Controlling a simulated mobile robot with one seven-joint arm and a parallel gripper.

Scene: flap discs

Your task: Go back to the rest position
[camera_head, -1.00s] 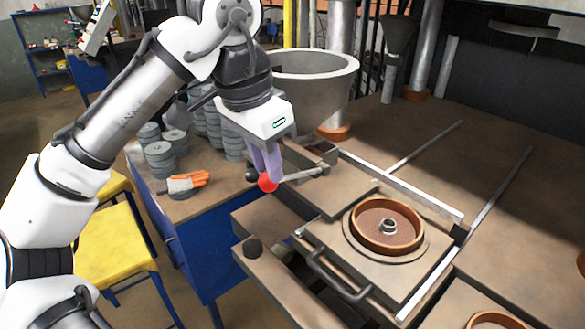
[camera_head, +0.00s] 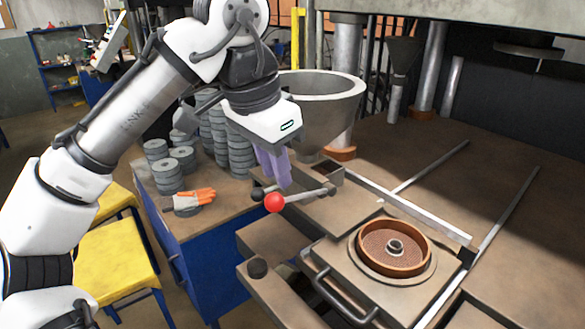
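My gripper (camera_head: 275,182) hangs from my white arm, with its purple fingers pointing down. The fingertips are close above and behind the red ball knob (camera_head: 274,202) of a lever (camera_head: 303,196). I cannot tell whether they touch it. The fingers overlap in this view, so their opening is not clear. A brown round mould ring (camera_head: 393,247) with a metal hub in its middle sits on a plate at the right, and its inside looks filled with brown grainy material.
A grey funnel hopper (camera_head: 318,88) stands behind my gripper. The brown press table (camera_head: 480,205) has metal rails.

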